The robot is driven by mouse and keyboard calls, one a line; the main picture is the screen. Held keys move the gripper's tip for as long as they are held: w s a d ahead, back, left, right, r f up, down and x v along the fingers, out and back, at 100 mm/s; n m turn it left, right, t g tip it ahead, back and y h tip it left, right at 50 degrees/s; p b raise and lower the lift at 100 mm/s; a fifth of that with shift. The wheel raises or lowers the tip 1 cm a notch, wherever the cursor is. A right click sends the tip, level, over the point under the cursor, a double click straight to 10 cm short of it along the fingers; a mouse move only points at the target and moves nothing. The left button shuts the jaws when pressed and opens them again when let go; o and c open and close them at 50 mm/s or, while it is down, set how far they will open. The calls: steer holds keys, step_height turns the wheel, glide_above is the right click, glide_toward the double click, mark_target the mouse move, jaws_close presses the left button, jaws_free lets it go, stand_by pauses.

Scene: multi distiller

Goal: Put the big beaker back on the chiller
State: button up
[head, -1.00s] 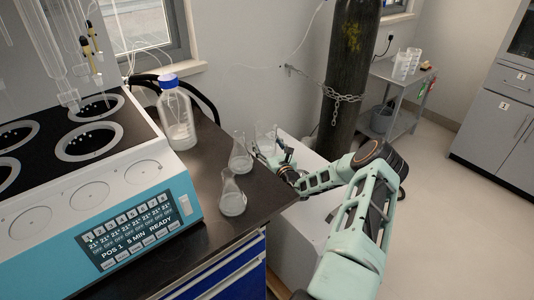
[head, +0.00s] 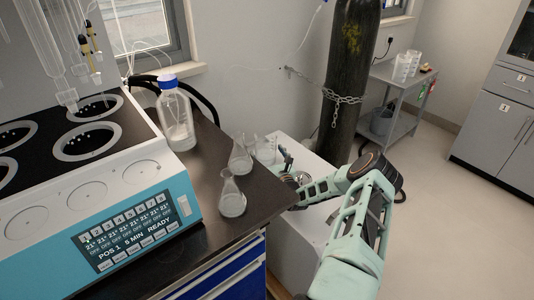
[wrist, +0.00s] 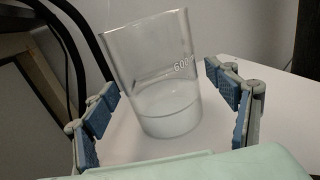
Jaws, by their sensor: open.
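The big beaker (head: 266,150) is clear glass with white graduation marks and pale liquid in the bottom. In the wrist view the beaker (wrist: 163,75) appears upright on a white surface, just ahead of my gripper (wrist: 166,108). The blue-padded fingers are spread wide to its left and right, with gaps on both sides. In the head view my gripper (head: 285,162) is just right of the beaker. The white box, which I take for the chiller (head: 314,167), stands beside the dark bench. The bench flasks hide part of the beaker's base in the head view.
Two conical flasks (head: 240,158) (head: 232,197) stand on the dark bench (head: 205,160) near its right edge. A chained gas cylinder (head: 348,85) rises behind the white box. Dark hoses curve at left in the wrist view.

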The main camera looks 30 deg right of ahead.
steer(key=shift+r, duration=0.25)
steer(key=s, duration=0.4)
steer(key=s+a+p, duration=0.1)
steer(key=s, duration=0.3)
steer(key=s+a+p, duration=0.1)
steer(key=s, duration=0.3)
steer(key=shift+w, duration=0.1)
